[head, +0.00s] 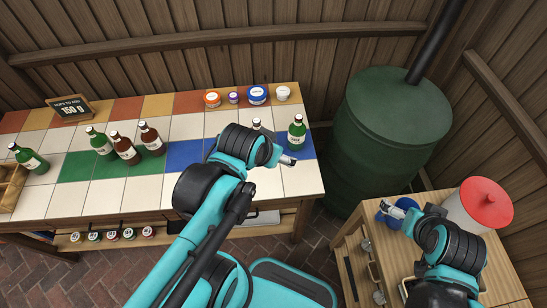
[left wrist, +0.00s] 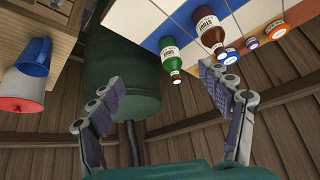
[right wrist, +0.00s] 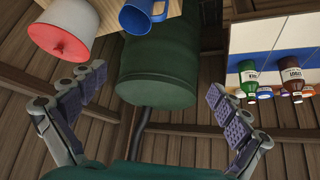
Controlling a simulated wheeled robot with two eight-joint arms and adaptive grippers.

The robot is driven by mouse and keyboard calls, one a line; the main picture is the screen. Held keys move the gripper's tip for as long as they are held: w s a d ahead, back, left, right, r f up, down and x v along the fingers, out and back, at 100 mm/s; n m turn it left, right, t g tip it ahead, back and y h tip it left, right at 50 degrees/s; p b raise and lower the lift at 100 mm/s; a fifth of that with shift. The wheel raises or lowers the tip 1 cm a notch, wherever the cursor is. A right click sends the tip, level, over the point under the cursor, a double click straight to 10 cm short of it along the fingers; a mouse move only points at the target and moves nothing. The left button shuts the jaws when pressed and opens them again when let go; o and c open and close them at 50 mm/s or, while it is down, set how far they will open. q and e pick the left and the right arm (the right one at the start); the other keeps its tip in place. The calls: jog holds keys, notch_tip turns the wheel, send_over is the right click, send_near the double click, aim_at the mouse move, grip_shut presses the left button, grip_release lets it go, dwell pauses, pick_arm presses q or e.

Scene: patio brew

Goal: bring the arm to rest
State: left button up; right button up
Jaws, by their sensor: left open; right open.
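My left gripper (head: 290,159) is open and empty above the right front part of the tiled counter, near a green bottle (head: 297,132). In the left wrist view its fingers (left wrist: 160,78) are spread with nothing between them. My right gripper (head: 388,208) is open at the small wooden table (head: 350,262) on the right, close to a blue mug (head: 397,222) that it partly hides. The right wrist view shows its fingers (right wrist: 156,82) apart and empty, with the blue mug (right wrist: 143,14) beyond them. I cannot tell whether the fingers touch the mug.
The tiled counter (head: 95,197) bears several bottles, jars along its back edge and a small sign (head: 70,108). A big green barrel (head: 385,135) stands between counter and table. A white container with a red lid (head: 484,203) stands beside my right arm.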

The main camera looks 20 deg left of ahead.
pick_arm(q)
jog(key=shift+s+d+f+n+t, duration=0.3)
jog(key=shift+s+d+f, duration=0.1)
jog(key=shift+s, duration=0.25)
jog(key=shift+f+b, duration=0.65)
